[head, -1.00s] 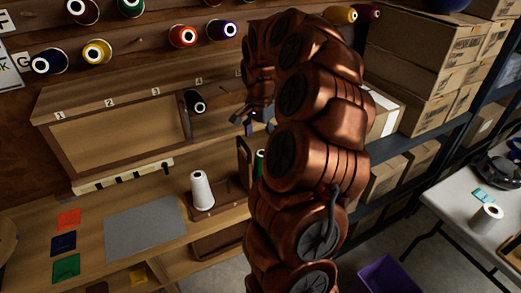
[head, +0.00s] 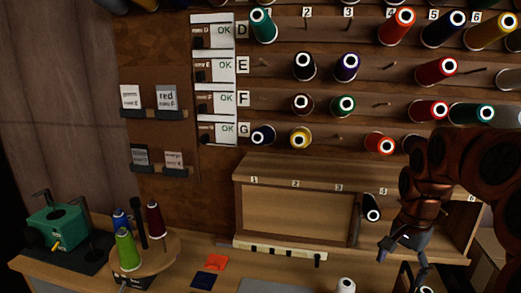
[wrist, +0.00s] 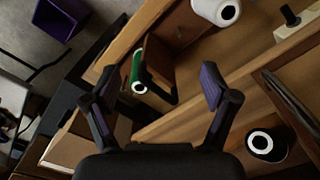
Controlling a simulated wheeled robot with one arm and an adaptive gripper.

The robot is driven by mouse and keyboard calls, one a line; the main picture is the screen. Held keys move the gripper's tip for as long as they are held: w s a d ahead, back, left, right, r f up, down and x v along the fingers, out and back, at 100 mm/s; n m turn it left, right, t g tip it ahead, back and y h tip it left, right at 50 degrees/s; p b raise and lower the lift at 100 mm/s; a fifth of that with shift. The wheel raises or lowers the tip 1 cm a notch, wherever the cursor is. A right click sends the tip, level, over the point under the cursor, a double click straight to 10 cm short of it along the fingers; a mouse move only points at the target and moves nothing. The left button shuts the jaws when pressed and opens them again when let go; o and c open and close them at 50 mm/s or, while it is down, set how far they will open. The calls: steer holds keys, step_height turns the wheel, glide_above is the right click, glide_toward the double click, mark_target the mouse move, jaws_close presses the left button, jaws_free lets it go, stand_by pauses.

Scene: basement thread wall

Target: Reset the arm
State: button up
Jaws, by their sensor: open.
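My copper-coloured arm comes in from the right in the head view. My gripper (head: 403,255) hangs at its end, in front of the wooden cubby shelf (head: 300,172) and just right of a black spool (head: 371,207). In the wrist view my gripper (wrist: 157,92) has its two fingers wide apart with nothing held between them. A green spool (wrist: 138,72) in a brown wooden holder (wrist: 160,62) lies beyond the fingers. The black spool (wrist: 262,143) is to the right of the right finger.
A white spool (head: 346,286) stands on the bench below. Pegged spools, such as a red one (head: 380,144), stick out from the wall above. A round stand (head: 155,255) with several spools and a green device (head: 55,228) are at left. A purple bin (wrist: 60,18) is on the floor.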

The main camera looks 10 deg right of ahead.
steer(key=s+a+n, duration=0.7)
steer(key=s+a, duration=0.3)
steer(key=a, duration=0.4)
steer(key=s+a+f+n+g, duration=0.1)
steer(key=s+a+f+n, duration=0.1)
steer(key=s, duration=0.4)
steer(key=s+a+f+n, duration=0.2)
steer(key=s+a+n, duration=0.1)
steer(key=s, duration=0.4)
steer(key=shift+a+f+g, duration=0.4)
steer(key=shift+a, duration=0.25)
stand_by(3.4)
